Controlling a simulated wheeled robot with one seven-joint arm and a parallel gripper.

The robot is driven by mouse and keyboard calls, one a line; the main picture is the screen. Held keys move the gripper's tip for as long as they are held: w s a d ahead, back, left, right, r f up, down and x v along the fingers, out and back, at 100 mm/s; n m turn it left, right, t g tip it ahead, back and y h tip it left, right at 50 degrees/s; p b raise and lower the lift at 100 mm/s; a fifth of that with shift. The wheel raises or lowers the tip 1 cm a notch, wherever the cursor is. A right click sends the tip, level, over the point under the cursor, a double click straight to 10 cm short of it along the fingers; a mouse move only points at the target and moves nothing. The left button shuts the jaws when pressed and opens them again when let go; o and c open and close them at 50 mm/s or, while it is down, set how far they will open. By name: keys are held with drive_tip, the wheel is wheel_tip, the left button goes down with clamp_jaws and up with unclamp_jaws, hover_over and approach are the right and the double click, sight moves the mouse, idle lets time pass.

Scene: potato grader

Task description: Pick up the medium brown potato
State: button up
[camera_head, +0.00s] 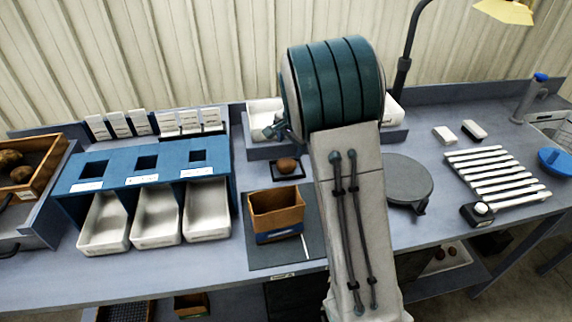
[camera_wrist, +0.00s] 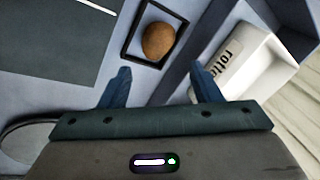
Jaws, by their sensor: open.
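A brown potato (camera_head: 286,165) sits on a small black-rimmed square pad (camera_head: 275,175) near the back middle of the bench. In the wrist view the potato (camera_wrist: 157,41) lies inside the black frame (camera_wrist: 129,47), beyond my fingertips. My gripper (camera_wrist: 161,75) is open and empty, its two blue fingers spread either side of the line to the potato, not touching it. In the head view my arm hides most of the gripper; only a bit shows left of the arm's end. More brown potatoes (camera_head: 10,158) lie in a wooden crate (camera_head: 47,170) at far left.
A wooden box (camera_head: 276,222) stands on a dark mat in front of the pad. A blue three-hole stand (camera_head: 120,168) with white trays is to the left. A labelled white bin (camera_wrist: 250,62) is close to my right finger. A round grey plate (camera_head: 405,180) is right of my arm.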

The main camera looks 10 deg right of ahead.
sight(287, 161)
drive_tip(key=x, duration=0.5)
drive_tip(key=shift+w+f+p, duration=0.1)
drive_tip(key=shift+f+p, duration=0.2)
drive_tip(key=shift+p, duration=0.05)
drive_tip(key=shift+p+x, duration=0.9)
drive_tip(key=shift+x, duration=1.7)
drive_tip(key=c, duration=0.7)
